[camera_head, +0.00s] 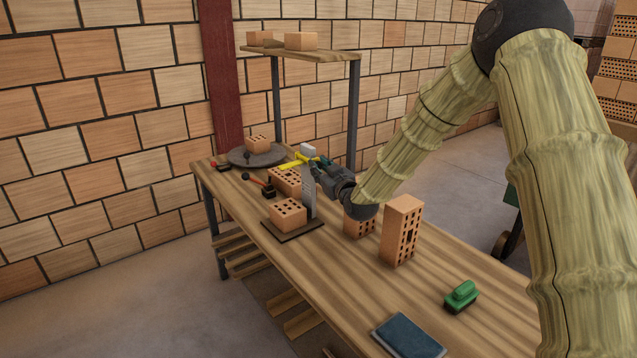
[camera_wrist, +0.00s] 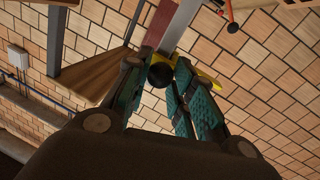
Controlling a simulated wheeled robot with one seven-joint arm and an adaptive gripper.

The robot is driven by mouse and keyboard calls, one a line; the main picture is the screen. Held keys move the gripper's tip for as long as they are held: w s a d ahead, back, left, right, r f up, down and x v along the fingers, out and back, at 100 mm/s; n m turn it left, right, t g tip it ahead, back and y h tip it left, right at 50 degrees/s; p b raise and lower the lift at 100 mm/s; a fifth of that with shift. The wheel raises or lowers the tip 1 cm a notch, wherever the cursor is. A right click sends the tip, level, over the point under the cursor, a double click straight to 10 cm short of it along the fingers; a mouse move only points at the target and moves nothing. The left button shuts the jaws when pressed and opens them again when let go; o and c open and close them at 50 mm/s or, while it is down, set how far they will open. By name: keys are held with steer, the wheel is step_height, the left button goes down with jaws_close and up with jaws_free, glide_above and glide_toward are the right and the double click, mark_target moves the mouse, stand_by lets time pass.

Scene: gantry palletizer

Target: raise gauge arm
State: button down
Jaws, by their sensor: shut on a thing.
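The yellow gauge arm (camera_head: 291,164) sits high on an upright grey metal post (camera_head: 309,197) on the workbench. In the wrist view a yellow part of the gauge arm (camera_wrist: 204,77) shows behind the fingers, with a round black knob (camera_wrist: 160,75) between them. My gripper (camera_head: 318,168) reaches in from the right at the top of the post, and its teal fingers are shut on the gauge arm at the knob. The exact contact is partly hidden by the fingers. A holed brick (camera_head: 287,214) lies on a dark base plate (camera_head: 296,233) beside the post.
Around the gauge, the wooden workbench (camera_head: 330,280) holds an upright brick (camera_head: 401,230), a lower brick (camera_head: 358,224) and a round disc with a brick (camera_head: 258,143). A green brush (camera_head: 461,296) and blue pad (camera_head: 408,337) lie nearer. A shelf (camera_head: 310,54) stands behind.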

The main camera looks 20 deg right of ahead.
steer(key=shift+r, duration=1.3)
steer(key=c, duration=1.2)
jaws_free()
steer(key=shift+s, duration=0.1)
steer(key=s, duration=0.4)
steer(key=s+d, duration=0.1)
steer(key=s, duration=0.6)
steer(key=shift+s+d, duration=0.35)
steer(key=shift+d, duration=0.05)
